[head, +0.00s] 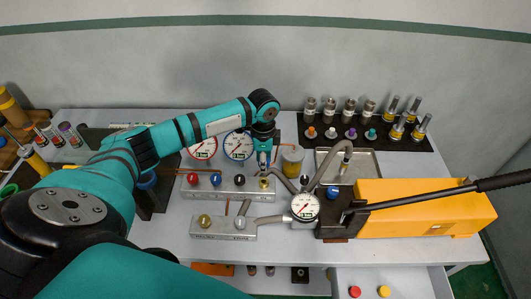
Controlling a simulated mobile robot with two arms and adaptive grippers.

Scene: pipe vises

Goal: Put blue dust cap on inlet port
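My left gripper (264,164) reaches over from the left and points down at the right end of the grey manifold block (226,190). A brass fitting (264,184) on that block is just below its fingertips. The fingers are too small to tell whether they are open or hold anything. A small blue cap-like piece (333,192) sits by the dark block at the front of the metal tray; I cannot tell for sure that it is the dust cap. A blue knob (215,179) is on the manifold beside a red one. I cannot pick out the inlet port. My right gripper is not in view.
Two dial gauges (239,145) stand behind the manifold. A third gauge (305,207) and grey hoses are right of the gripper. A yellow pump (425,208) with a long black handle fills the right. A drawer (399,281) holds red and yellow caps.

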